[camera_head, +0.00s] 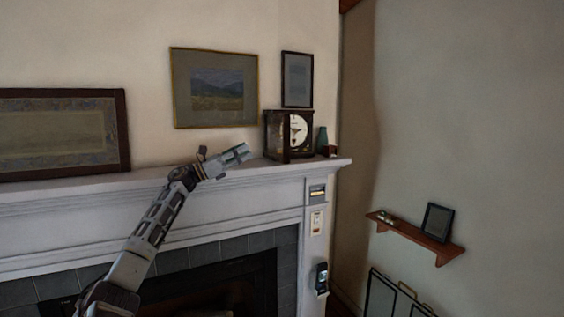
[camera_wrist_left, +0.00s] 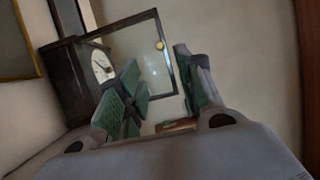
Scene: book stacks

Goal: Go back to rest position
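My left arm rises from the lower left in the head view. My left gripper (camera_head: 237,155) is just above the mantel shelf (camera_head: 120,186), to the left of a dark clock (camera_head: 277,137) with a white dial. In the left wrist view, the gripper's green-padded fingers (camera_wrist_left: 160,80) are apart with nothing held between them. Beyond them is the clock (camera_wrist_left: 68,85), its glazed door (camera_wrist_left: 138,52) with a brass knob swung open. Whether a finger touches the door is unclear. My right gripper is not in view.
A teal vase (camera_head: 322,140) and a small brown box (camera_head: 330,151) stand right of the clock. Pictures, including a gold-framed landscape (camera_head: 214,88), are on the wall behind. A wall shelf (camera_head: 415,235) is at right. The fireplace opening is below the mantel.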

